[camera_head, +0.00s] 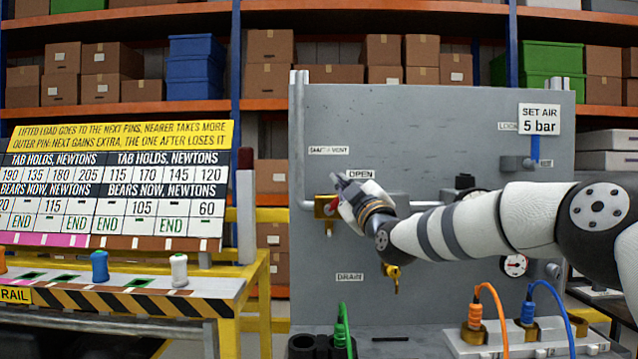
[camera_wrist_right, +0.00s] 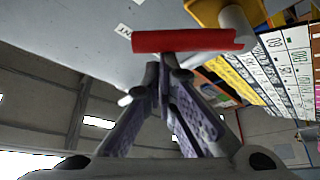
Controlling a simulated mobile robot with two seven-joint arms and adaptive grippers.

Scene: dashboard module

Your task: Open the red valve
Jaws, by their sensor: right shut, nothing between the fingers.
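The red valve shows in the right wrist view as a red handle bar (camera_wrist_right: 190,40) beside a yellow body (camera_wrist_right: 212,10). In the head view its yellow body (camera_head: 322,207) sits on the grey panel, and the handle is mostly hidden behind my right gripper. My right gripper (camera_head: 345,190) is shut and empty at the valve. In the wrist view the fingertips (camera_wrist_right: 165,72) are together, close to the side of the red bar; I cannot tell whether they touch it. My left gripper is not in view.
The grey panel (camera_head: 450,130) carries pipes and a yellow drain valve (camera_head: 394,275) below my right wrist. A gauge (camera_head: 515,265) and orange (camera_head: 476,312) and blue (camera_head: 527,312) plugs are at the lower right. A yellow bench (camera_head: 240,290) with a chart board stands left.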

